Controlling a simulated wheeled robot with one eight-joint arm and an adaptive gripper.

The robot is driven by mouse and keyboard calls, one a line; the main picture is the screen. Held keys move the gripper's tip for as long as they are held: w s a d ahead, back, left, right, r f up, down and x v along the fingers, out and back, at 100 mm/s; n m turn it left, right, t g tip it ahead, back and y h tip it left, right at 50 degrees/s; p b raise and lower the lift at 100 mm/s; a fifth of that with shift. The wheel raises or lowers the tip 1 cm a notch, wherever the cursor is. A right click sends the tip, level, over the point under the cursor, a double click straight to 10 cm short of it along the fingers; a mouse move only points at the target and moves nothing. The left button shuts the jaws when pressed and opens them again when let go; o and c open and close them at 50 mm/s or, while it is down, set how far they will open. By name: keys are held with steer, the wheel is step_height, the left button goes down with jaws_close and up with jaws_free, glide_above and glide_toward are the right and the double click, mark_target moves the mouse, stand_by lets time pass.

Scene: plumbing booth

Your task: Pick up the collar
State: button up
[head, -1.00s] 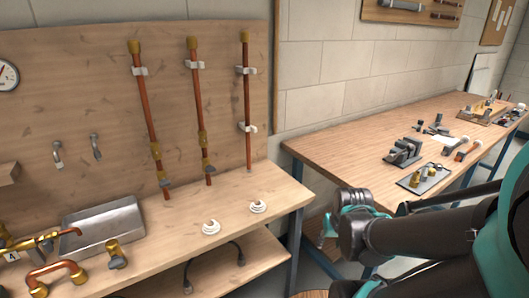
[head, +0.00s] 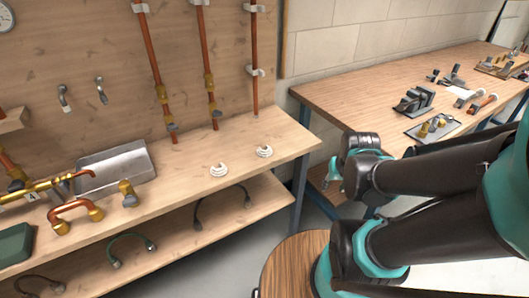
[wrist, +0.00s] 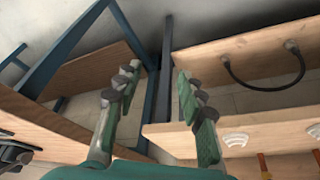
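Two white, ridged, open-ring pieces that look like collars lie on the wooden bench near its front right. One collar (head: 219,170) is left of the other collar (head: 264,151). I cannot tell which one the task means. In the wrist view a white collar (wrist: 236,139) shows on the bench, right of my fingers. My gripper (wrist: 155,85) has its two green and grey fingers spread wide with nothing between them. In the head view my gripper (head: 336,172) is right of the bench corner, apart from both collars, and partly hidden by my arm.
A metal tray (head: 118,170) and brass-and-copper fittings (head: 75,215) occupy the bench's left. Copper pipes in white clips stand against the back panel. A lower shelf (head: 170,235) holds hoses. A second table (head: 345,95) with tools stands right. The bench around the collars is clear.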

steer(key=shift+o, duration=0.2)
steer(key=shift+o, duration=1.2)
steer(key=shift+w+a+r, duration=0.1)
steer(key=shift+w, duration=0.05)
steer(key=o, duration=0.5)
steer(key=w+a+r+n+g, duration=0.1)
steer(key=w+a+r+n, duration=0.1)
steer(key=w+a+r, duration=0.5)
steer(key=w, duration=0.3)
steer(key=shift+a+r+g, duration=0.3)
steer(key=shift+r+g, duration=0.05)
steer(key=shift+g, duration=0.05)
steer(key=w+a+r+n+g, duration=0.1)
steer(key=w+a+r, duration=0.2)
steer(key=a, duration=0.2)
steer(key=w+a+r+n+g, duration=0.1)
steer(key=w+a+r, duration=0.15)
steer(key=a, duration=0.25)
steer(key=w+a+r+n, duration=0.2)
steer(key=a+r, duration=0.2)
steer(key=a, duration=0.1)
step_height(320, 180, down, 17)
steer(key=shift+f, duration=0.1)
